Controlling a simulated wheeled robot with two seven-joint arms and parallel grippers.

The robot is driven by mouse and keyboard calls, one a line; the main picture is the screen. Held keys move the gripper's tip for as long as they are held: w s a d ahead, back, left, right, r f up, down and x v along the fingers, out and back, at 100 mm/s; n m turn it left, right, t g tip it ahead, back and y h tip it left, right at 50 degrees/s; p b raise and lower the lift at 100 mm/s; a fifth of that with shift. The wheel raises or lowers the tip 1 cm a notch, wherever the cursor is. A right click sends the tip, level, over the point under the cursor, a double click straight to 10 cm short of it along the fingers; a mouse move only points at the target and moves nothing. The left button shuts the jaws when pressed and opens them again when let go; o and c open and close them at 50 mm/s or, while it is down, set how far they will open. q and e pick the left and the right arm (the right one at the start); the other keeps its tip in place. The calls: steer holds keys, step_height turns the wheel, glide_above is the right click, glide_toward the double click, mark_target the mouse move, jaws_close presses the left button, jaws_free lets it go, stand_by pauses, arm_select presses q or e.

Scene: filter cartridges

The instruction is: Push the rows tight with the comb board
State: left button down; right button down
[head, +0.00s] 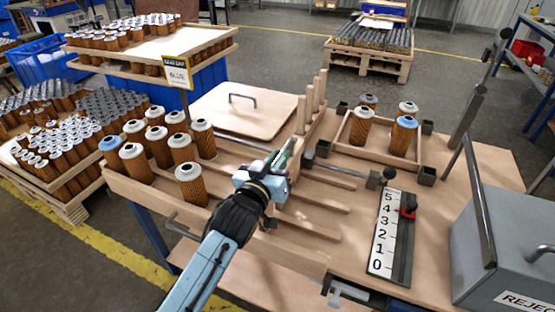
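Several brown filter cartridges (158,147) with pale metal tops stand upright at the left end of a wooden rack. One there has a blue top (110,148). One cartridge (190,186) stands a little nearer to me. Wooden strips (314,202) form lanes to the right, with no cartridges visible there. A wooden piece with upright pegs (312,100), which looks like the comb board, stands at the lanes' right end. My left gripper (286,156) is over the lanes beside its near end. I cannot tell whether it touches or grips it. My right gripper is not in view.
A flat wooden board with a grey handle (244,108) lies behind the lanes. A wooden tray (346,133) holds several cartridges, one blue-topped (403,138). A number scale (384,236) lies at the front right. A grey reject box (505,250) blocks the right edge.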

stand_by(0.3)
